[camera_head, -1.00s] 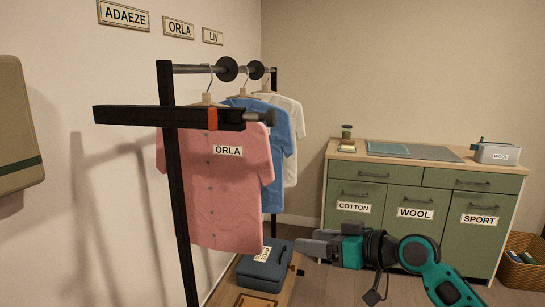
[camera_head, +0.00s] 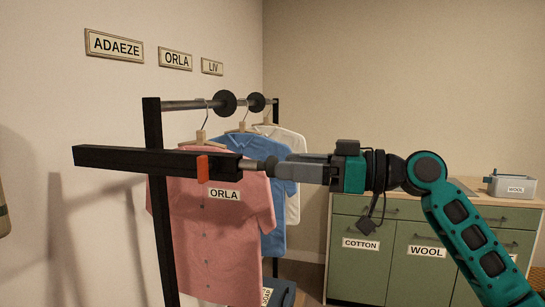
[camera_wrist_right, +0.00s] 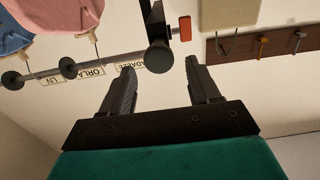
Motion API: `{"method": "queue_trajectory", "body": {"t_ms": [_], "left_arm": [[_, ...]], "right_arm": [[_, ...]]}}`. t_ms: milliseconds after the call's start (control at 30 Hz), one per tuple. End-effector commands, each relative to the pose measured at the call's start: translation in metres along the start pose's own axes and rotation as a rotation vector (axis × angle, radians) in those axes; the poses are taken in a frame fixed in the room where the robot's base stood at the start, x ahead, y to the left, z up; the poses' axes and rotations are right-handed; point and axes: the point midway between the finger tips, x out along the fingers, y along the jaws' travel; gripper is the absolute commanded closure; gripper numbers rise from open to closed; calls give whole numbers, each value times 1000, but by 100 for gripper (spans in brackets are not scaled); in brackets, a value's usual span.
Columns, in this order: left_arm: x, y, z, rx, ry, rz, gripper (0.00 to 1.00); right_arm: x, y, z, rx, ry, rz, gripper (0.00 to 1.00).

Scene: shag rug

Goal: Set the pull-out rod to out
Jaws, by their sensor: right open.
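The pull-out rod is a short grey rod (camera_head: 248,164) with a dark round knob at its end. It sticks out of the right end of a black bar (camera_head: 125,159) that bears an orange tab (camera_head: 203,169). My right gripper (camera_head: 278,168) is level with the rod's end, coming from the right. Its jaws are open. In the right wrist view the dark knob (camera_wrist_right: 159,57) shows in the gap between the two fingertips (camera_wrist_right: 160,70). The fingers partly hide the knob in the head view, and I cannot tell whether they touch it. My left gripper is out of view.
A pink shirt (camera_head: 215,240) labelled ORLA hangs just below the bar, with blue (camera_head: 258,155) and white shirts behind on the rail (camera_head: 188,105). A black post (camera_head: 160,220) stands at the left. A green cabinet (camera_head: 365,270) is at the back right.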

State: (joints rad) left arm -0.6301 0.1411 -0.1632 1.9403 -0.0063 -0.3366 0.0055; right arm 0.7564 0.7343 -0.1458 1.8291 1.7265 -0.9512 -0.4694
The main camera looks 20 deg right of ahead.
Motion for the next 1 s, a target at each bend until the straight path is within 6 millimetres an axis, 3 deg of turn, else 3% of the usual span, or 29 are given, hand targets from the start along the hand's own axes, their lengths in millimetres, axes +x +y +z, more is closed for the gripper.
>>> {"method": "queue_trajectory", "body": {"t_ms": [100,300,667,1000], "left_arm": [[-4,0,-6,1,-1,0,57],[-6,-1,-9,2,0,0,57],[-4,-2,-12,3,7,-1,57],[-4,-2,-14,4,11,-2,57]], "right_arm": [[21,0,-3,1,2,-2,39],[41,0,-1,1,1,1,39],[45,0,0,0,0,2,40],[44,0,0,1,0,2,72]]}}
